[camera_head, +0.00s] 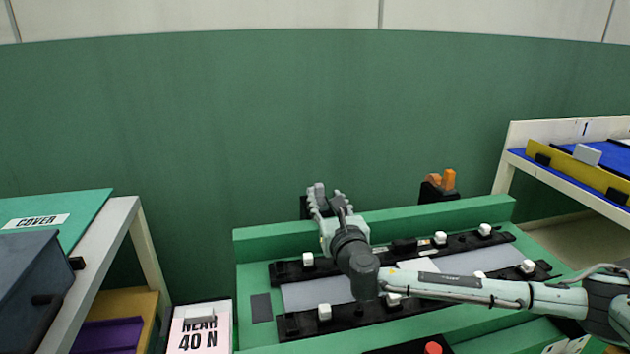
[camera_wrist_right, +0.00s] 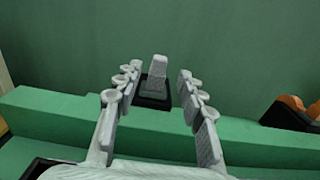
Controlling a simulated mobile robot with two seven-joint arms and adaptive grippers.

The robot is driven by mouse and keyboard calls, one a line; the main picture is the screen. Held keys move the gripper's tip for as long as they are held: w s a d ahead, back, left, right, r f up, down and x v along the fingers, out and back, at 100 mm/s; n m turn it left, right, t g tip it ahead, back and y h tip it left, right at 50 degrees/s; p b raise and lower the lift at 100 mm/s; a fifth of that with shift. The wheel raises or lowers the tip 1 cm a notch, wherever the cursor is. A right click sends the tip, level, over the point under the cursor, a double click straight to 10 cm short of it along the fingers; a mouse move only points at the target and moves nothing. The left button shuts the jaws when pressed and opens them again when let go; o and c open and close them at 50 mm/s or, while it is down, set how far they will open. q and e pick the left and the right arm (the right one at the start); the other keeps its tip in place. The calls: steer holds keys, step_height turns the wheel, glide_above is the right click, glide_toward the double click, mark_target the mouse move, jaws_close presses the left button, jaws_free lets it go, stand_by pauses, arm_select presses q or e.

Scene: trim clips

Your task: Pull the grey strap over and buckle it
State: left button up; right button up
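A grey strap tab (camera_head: 319,189) stands upright in a black holder behind the far green ledge. In the right wrist view the grey tab (camera_wrist_right: 158,68) and its black base (camera_wrist_right: 154,102) show beyond and between the fingertips. My right gripper (camera_head: 329,197) is open over the ledge, its fingers pointing at the tab. In the right wrist view the right gripper (camera_wrist_right: 159,78) has a wide gap, with no contact on the tab visible. Which part is the buckle I cannot tell. My left gripper is not in view.
An orange piece (camera_head: 447,180) on a black holder stands to the right behind the ledge. Black rails with white clips (camera_head: 324,312) lie on the green fixture (camera_head: 255,280), partly under my right arm. A shelf (camera_head: 505,165) stands right, a white-topped table (camera_head: 100,235) left.

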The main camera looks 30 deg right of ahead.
mark_target(320, 190)
steer(key=x, duration=0.7)
jaws_close()
stand_by(0.4)
